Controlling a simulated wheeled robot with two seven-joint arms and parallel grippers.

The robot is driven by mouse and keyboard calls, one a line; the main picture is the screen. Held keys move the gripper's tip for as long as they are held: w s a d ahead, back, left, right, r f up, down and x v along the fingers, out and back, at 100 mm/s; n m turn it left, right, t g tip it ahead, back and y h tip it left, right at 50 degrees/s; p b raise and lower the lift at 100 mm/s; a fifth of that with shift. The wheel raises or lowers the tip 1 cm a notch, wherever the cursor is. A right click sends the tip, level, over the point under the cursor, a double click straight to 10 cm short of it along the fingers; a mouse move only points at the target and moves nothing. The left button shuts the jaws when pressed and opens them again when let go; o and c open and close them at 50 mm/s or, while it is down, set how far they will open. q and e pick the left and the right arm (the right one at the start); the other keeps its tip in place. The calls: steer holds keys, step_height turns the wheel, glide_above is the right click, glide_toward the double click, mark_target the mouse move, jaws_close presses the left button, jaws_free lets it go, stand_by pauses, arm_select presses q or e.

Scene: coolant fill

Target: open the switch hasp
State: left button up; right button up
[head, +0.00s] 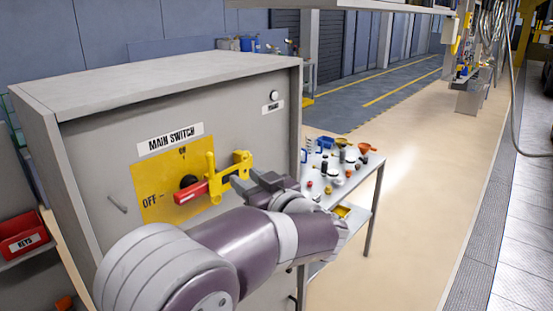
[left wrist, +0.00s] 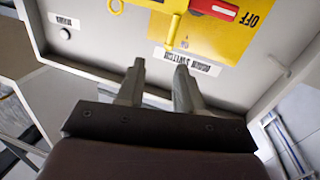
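The switch hasp (head: 240,163) is a yellow metal piece at the right of the switch on the grey cabinet front. It has an upright bar and an arm reaching right; part also shows at the top of the left wrist view (left wrist: 173,30). The red switch handle (head: 191,192) lies beside the hasp's upright bar, on the yellow plate (head: 152,180) marked ON and OFF. My left gripper (head: 262,182) is just right of and below the hasp. In the left wrist view its two fingers (left wrist: 160,72) stand apart with nothing visibly between them. My right gripper is not in view.
The grey cabinet (head: 170,82) fills the left side. A small table (head: 368,190) with several bottles and containers stands behind and right of my left arm. A red KEYS bin (head: 22,236) is at the far left. The floor at the right is open.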

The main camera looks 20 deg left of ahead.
mark_target(211, 159)
arm_select(q)
steer(key=p+x, duration=0.1)
steer(key=x, duration=0.3)
steer(key=s+p+x, duration=0.1)
steer(key=p+x, duration=0.1)
steer(key=x, duration=0.3)
steer(key=a+p+x, duration=0.1)
steer(key=x, duration=0.3)
steer(key=shift+s+a+r+p, duration=0.15)
steer(key=shift+r+p, duration=0.15)
steer(key=shift+a+f, duration=0.1)
steer(key=shift+a, duration=0.25)
steer(key=shift+d, duration=0.3)
steer(key=shift+c, duration=0.3)
steer(key=c, duration=0.5)
jaws_close()
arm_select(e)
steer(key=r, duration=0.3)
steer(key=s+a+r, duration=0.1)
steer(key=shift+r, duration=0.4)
